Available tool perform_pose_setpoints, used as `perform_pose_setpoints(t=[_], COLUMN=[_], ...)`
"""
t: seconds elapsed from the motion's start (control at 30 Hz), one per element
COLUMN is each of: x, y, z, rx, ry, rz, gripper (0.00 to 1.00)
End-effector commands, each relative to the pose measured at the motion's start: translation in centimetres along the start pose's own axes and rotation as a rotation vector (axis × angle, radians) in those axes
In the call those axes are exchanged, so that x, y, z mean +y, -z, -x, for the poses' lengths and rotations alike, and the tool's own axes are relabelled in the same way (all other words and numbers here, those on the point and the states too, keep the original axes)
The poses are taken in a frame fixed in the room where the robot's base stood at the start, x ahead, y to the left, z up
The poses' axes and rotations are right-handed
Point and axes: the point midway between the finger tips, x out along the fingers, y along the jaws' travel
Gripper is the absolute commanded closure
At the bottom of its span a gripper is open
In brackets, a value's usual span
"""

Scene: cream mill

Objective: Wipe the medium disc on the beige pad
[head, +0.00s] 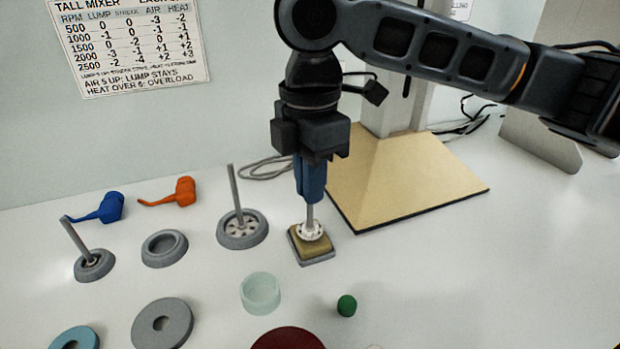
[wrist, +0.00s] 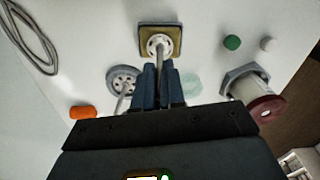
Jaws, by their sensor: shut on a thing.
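My gripper (head: 311,198) is shut on the grey shaft of the medium disc (head: 311,232), a pale disc with holes at the shaft's lower end. The shaft is near upright, and it also shows between the fingertips in the wrist view. The disc is at the beige pad (head: 298,250), over its top face and seeming to touch it. The pad is a square on a grey base; in the wrist view the disc (wrist: 159,46) lies over the pad's lower middle part (wrist: 146,33).
Left of the pad, a ring holder (head: 243,238) and a smaller one (head: 93,270) each hold a shafted disc; the ring between (head: 165,260) is empty. A glass cup (head: 260,293) and green ball (head: 347,306) stand in front. The mixer's tan base (head: 410,185) is behind right.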

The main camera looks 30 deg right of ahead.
Motion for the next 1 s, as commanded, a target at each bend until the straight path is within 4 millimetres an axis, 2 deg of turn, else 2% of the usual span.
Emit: perform_pose_setpoints(t=[1.0], x=[-0.21], y=[0.03], z=[-0.66], rx=[0.0], ry=[0.001], rz=[0.0], gripper=[1.0])
